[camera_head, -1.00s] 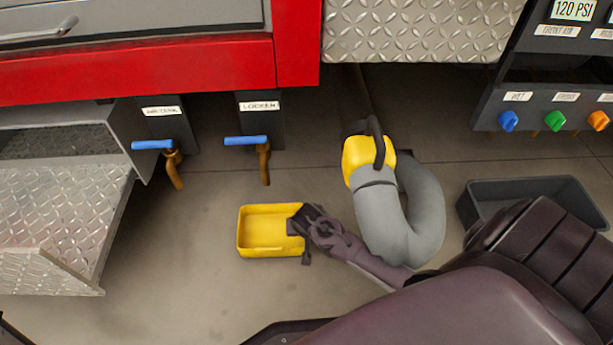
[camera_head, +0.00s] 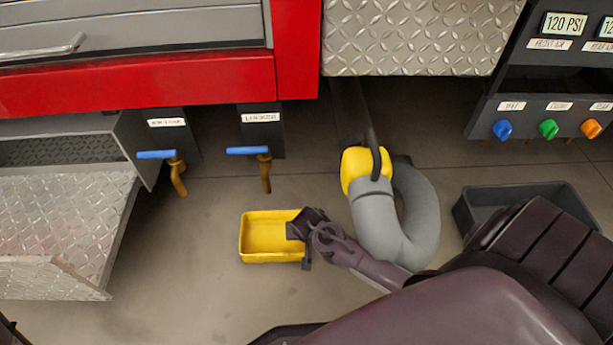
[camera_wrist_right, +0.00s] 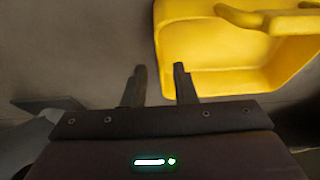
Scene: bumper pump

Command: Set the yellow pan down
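The yellow pan (camera_head: 252,256) is a shallow rectangular tray, level and upright low over the grey floor. I see no clear gap under it, but cannot tell for certain that its whole base touches the floor. My right gripper (camera_head: 298,243) is at the pan's right end. In the right wrist view its two dark fingers (camera_wrist_right: 160,84) stand apart, with a corner of the pan (camera_wrist_right: 208,84) reaching between them. Grey floor shows between the left finger and the pan, so they are not clamped on it. My left gripper is not in view.
A grey hose with a yellow fitting (camera_head: 365,168) stands just right of the gripper. Blue-handled drain valves (camera_head: 248,151) hang behind the pan. A dark grey bin (camera_head: 480,207) is at the right, a diamond-plate step (camera_head: 65,220) at the left. Floor in front of the pan is clear.

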